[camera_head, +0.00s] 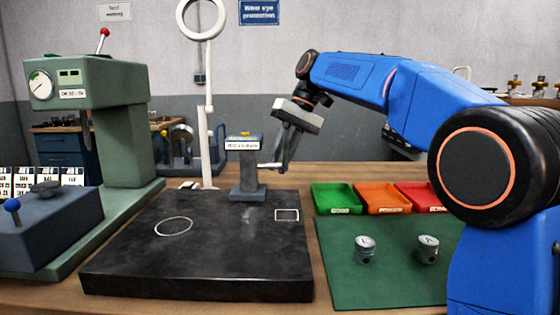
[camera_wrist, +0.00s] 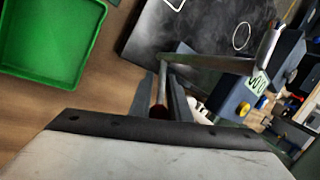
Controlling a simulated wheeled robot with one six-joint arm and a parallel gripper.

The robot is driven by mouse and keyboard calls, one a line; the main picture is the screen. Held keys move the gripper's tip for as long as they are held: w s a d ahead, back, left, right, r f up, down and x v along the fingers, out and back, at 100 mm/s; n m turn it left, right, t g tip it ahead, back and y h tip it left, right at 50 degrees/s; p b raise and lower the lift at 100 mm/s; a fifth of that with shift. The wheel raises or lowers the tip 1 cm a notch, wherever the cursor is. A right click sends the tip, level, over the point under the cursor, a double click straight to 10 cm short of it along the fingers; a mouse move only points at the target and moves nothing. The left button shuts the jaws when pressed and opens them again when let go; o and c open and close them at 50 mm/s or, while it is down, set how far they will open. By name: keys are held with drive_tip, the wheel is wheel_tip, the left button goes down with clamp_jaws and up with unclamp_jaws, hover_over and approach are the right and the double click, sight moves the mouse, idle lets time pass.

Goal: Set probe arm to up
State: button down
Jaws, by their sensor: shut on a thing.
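The probe stand is a grey post (camera_head: 248,178) with a white label and a yellow button, at the back edge of the black plate. Its thin pale probe arm (camera_head: 268,166) sticks out to the right, roughly level. In the wrist view the stand's head (camera_wrist: 238,103) is at the right, and the metal probe arm (camera_wrist: 205,63) runs left from it to a rod between my fingers. My gripper (camera_head: 281,165) points down beside the post. Its fingers (camera_wrist: 161,97) are shut on that rod, whose end looks reddish. The fingers partly hide the arm's end.
The black plate (camera_head: 200,260) in front is bare apart from white markings. Green (camera_head: 336,208), orange and red trays stand right of it, with two metal pistons (camera_head: 366,250) on a green mat. A green press (camera_head: 122,135) and a magnifier lamp (camera_head: 207,120) stand left.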

drive_tip(key=c, duration=1.8)
unclamp_jaws()
drive_tip(key=shift+c, duration=0.2)
drive_tip(key=shift+r, duration=0.1)
drive_tip(key=v, duration=0.6)
drive_tip(key=shift+w+r, duration=0.1)
drive_tip(key=shift+w, duration=0.05)
drive_tip(key=shift+d+r, duration=0.25)
drive_tip(key=shift+r, duration=0.2)
